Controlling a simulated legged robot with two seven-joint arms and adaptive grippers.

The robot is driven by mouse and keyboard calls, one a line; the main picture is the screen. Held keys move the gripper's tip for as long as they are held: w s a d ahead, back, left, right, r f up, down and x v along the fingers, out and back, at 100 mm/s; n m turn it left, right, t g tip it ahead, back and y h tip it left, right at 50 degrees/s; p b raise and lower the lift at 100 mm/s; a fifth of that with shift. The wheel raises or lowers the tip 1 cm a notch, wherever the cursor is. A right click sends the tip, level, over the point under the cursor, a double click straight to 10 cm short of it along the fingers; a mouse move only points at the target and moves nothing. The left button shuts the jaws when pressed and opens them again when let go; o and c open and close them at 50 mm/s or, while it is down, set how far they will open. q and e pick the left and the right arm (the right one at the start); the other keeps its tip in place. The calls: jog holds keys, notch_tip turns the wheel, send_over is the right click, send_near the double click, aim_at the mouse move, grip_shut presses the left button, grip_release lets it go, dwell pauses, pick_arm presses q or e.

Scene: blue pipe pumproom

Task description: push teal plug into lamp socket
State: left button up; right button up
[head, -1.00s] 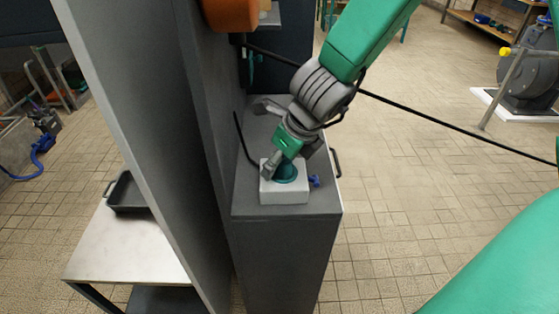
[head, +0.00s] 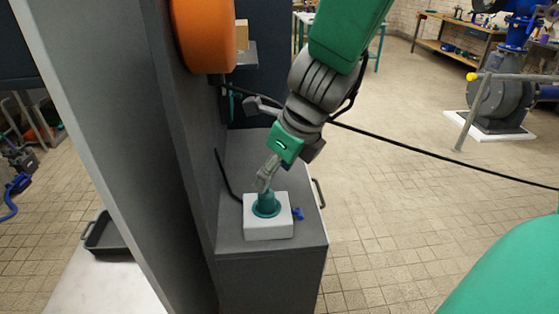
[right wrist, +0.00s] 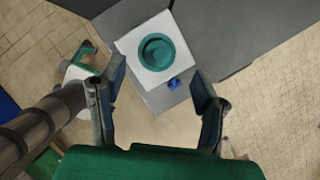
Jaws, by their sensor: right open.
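The teal plug (head: 267,206) is upright in the top of a white block (head: 269,230). The block, apparently the socket, stands on a grey cabinet (head: 285,262). I cannot tell how deep the plug sits. In the right wrist view the plug (right wrist: 157,51) shows from above as concentric teal rings, inside the block's edges (right wrist: 127,46). My right gripper (head: 265,182) is just above the plug in the head view. In the right wrist view its fingers (right wrist: 158,84) are spread and empty, with the plug beyond the gap. My left gripper is not in view.
A small blue fitting (head: 298,213) sticks out of the block's right side. A tall grey panel (head: 125,130) rises to the left, with an orange rounded object (head: 203,36) on it. A black cable (head: 430,151) runs behind my right arm.

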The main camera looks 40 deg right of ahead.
jog(key=v, duration=0.3)
jog(key=shift+d, duration=0.1)
dwell(0.3)
jog(key=shift+f, duration=0.1)
